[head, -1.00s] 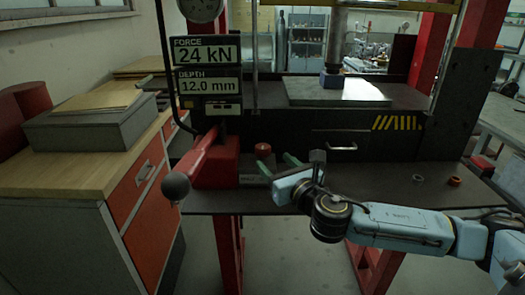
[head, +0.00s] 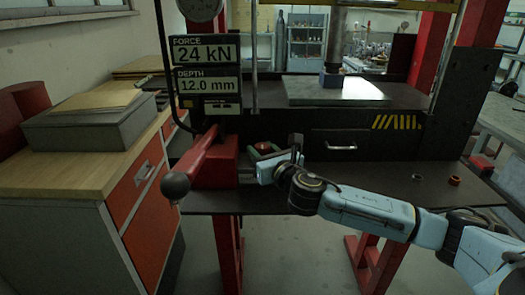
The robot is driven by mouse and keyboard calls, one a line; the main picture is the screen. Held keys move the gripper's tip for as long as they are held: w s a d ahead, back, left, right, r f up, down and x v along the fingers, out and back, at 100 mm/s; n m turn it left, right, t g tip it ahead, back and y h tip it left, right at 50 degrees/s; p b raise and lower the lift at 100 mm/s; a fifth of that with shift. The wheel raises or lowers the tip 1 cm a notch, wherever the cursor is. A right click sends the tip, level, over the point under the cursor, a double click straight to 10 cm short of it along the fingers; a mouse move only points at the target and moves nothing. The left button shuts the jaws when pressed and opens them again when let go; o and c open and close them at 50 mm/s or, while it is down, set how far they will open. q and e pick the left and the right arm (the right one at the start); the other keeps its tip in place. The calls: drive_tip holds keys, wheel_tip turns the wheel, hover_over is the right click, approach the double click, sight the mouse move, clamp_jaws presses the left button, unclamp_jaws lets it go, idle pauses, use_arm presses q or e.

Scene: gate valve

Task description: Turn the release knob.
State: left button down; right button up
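The release knob (head: 264,146) is a small red round knob on the press, just right of the red pump body. My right gripper (head: 264,150) is at the knob. The gripper's body and wrist hide the area to the knob's lower right. My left gripper is not in view.
A red pump lever with a dark ball end (head: 175,185) juts out left of the knob. The display (head: 206,66) above reads 24 kN and 12.0 mm. Two small rings (head: 454,180) lie on the dark shelf at right. A wooden-topped cabinet (head: 70,176) stands at left.

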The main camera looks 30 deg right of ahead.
drive_tip(key=c, duration=0.4)
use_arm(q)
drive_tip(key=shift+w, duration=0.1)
use_arm(e)
drive_tip(key=shift+c, duration=0.2)
